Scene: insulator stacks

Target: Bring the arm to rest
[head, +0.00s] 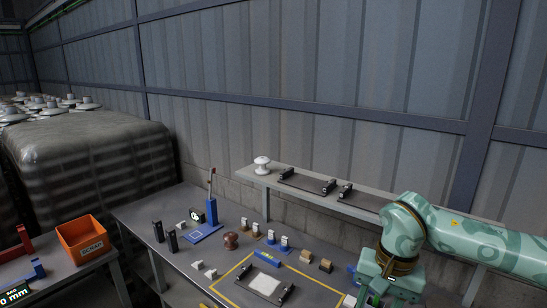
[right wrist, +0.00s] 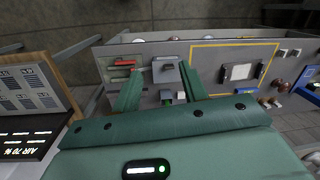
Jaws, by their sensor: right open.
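My right arm (head: 440,235) comes in from the right edge of the head view, bent at a pale green joint above the right end of the workbench. Its gripper is low in that view, partly cut off by the bottom edge. In the right wrist view my right gripper (right wrist: 160,84) shows two green fingers spread wide apart. Nothing is held between them; the bench and small items on it show beyond the gap. My left gripper is in neither view.
The grey workbench (head: 140,215) carries a brown insulator (head: 231,241), a blue stand (head: 212,208) and a yellow-outlined area with a white plate (head: 264,284). A raised shelf (head: 325,200) holds a white insulator (head: 262,165). An orange bin (head: 82,238) stands left.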

